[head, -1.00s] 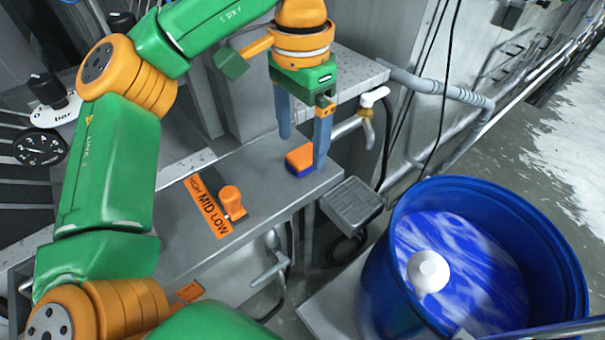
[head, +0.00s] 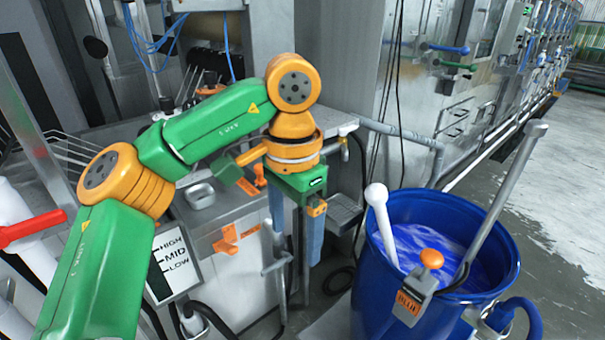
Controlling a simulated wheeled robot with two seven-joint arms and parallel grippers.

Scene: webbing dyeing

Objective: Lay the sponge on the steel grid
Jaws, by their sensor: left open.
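My left gripper (head: 296,245) hangs fingers-down in front of the steel counter, with its two blue-grey fingers apart and nothing visible between them. The steel grid (head: 345,211) is a small grey tray just right of the fingers, between the counter end and the blue barrel. Its visible surface looks bare. I cannot make out the orange and blue sponge now; the gripper and arm cover part of the counter. A small orange piece (head: 259,176) shows beside the gripper body, and I cannot tell what it is. My right gripper is out of view.
A blue barrel (head: 365,275) of blue liquid stands at the right, with a white-knobbed rod (head: 380,215), a grey pipe (head: 505,190) and an orange-knobbed box (head: 420,285) at its rim. A HIGH/MID/LOW sign (head: 174,262) and pipes crowd the left. Open floor lies far right.

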